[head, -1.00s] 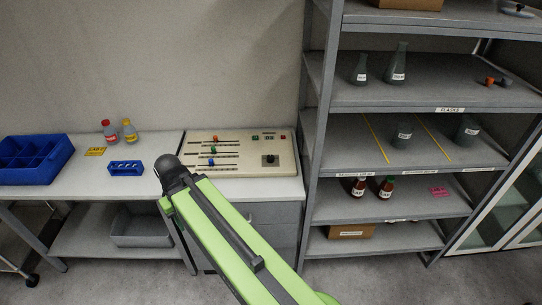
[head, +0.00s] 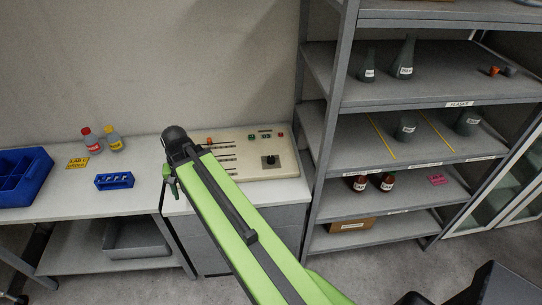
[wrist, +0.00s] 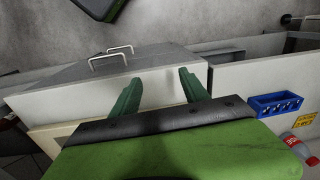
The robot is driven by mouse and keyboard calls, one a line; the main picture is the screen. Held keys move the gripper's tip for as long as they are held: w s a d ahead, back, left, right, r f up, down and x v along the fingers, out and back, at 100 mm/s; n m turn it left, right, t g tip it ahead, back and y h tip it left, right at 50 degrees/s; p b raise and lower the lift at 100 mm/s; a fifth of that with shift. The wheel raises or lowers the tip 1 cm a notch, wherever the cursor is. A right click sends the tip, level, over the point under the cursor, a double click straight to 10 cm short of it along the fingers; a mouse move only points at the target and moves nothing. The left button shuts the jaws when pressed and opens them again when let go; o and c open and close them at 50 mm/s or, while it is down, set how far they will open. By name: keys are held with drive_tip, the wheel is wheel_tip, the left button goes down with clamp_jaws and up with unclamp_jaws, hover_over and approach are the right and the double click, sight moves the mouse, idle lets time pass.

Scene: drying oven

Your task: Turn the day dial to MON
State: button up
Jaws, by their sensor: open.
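A beige control panel (head: 230,174) lies on the bench top in the head view. A black dial (head: 270,161) on a dark square plate sits at its lower right; it is the only dial I see, and its day markings are too small to read. My gripper (head: 172,187) shows small and partly hidden beside my arm, left of the panel and well apart from the dial. In the wrist view my gripper (wrist: 158,90) has two green fingers apart with nothing between them. Only a beige edge of the panel (wrist: 48,138) shows there, and the dial is out of that view.
Sliders and small buttons (head: 266,133) cover the rest of the panel, partly behind my arm. A blue rack (head: 114,181), two bottles (head: 113,140) and a yellow label stand left. A shelf unit (head: 312,150) rises close on the right. A drawer cabinet (wrist: 110,75) is below the bench.

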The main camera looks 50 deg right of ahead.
drive_tip(key=d+r+m+t+p, duration=0.1)
drive_tip(key=d+r+m+p, duration=0.25)
drive_tip(key=d+m, duration=1.05)
drive_tip(key=m+t+p, duration=0.2)
drive_tip(key=m+t, duration=0.1)
drive_tip(key=m, duration=1.1)
approach(271, 158)
drive_tip(key=b+x, duration=0.9)
drive_tip(key=b, duration=0.7)
drive_tip(key=shift+b, duration=0.3)
drive_tip(key=shift+r, duration=0.1)
drive_tip(key=shift+c, duration=0.3)
